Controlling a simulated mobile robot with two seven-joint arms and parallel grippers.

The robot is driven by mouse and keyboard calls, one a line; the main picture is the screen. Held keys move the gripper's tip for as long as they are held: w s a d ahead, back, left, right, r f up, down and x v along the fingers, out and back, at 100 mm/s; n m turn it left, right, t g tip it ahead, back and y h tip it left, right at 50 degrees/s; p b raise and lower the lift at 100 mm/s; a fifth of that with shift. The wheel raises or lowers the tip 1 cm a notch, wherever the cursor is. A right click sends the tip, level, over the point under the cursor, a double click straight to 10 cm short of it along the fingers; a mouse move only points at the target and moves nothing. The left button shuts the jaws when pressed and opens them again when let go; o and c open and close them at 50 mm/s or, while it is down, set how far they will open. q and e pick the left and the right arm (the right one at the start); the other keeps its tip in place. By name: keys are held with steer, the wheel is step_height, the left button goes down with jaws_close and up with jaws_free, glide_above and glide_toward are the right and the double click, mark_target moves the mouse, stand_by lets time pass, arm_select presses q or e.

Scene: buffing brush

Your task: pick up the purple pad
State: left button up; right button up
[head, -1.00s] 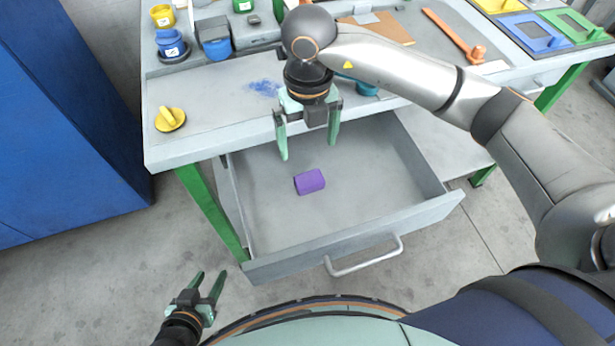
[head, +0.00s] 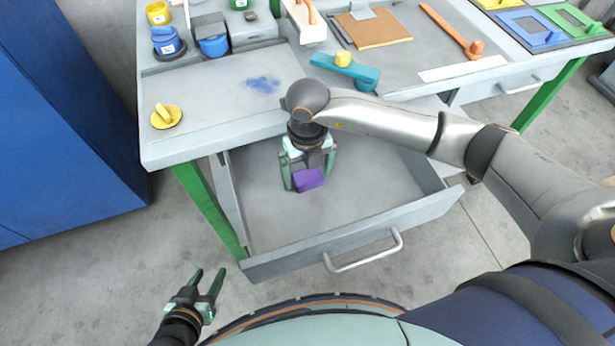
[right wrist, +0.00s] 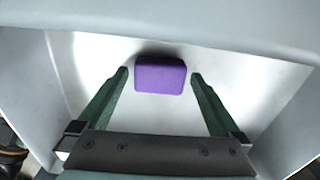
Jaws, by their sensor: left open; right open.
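The purple pad (head: 308,180) lies on the floor of the open grey drawer (head: 350,208). It also shows in the right wrist view (right wrist: 160,75). My right gripper (head: 308,182) is open and reaches down into the drawer at the pad. In the right wrist view its two green fingers (right wrist: 160,77) stand apart, one on each side of the pad, with a gap to it on both sides. My left gripper (head: 208,287) is open and empty, low at the left, outside the drawer and over the floor.
The drawer's front panel with its handle (head: 364,255) faces me, and its walls surround the pad. The grey bench top (head: 220,100) lies above and behind. It holds a yellow knob (head: 166,117), a blue pot (head: 168,42) and a teal tool (head: 345,72). A blue cabinet (head: 60,130) stands at the left.

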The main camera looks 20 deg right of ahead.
steer(key=c, duration=1.2)
steer(key=shift+r, duration=0.1)
steer(key=shift+c, duration=0.2)
steer(key=shift+r, duration=0.3)
step_height(320, 180, up, 2)
steer(key=shift+w, duration=0.1)
steer(key=s+a+r, duration=0.9)
steer(key=s+r, duration=0.1)
steer(key=s, duration=0.1)
steer(key=shift+p, duration=0.4)
steer(key=shift+r, duration=0.1)
steer(key=o, duration=0.8)
steer(key=shift+w, duration=0.1)
steer(key=c, duration=0.6)
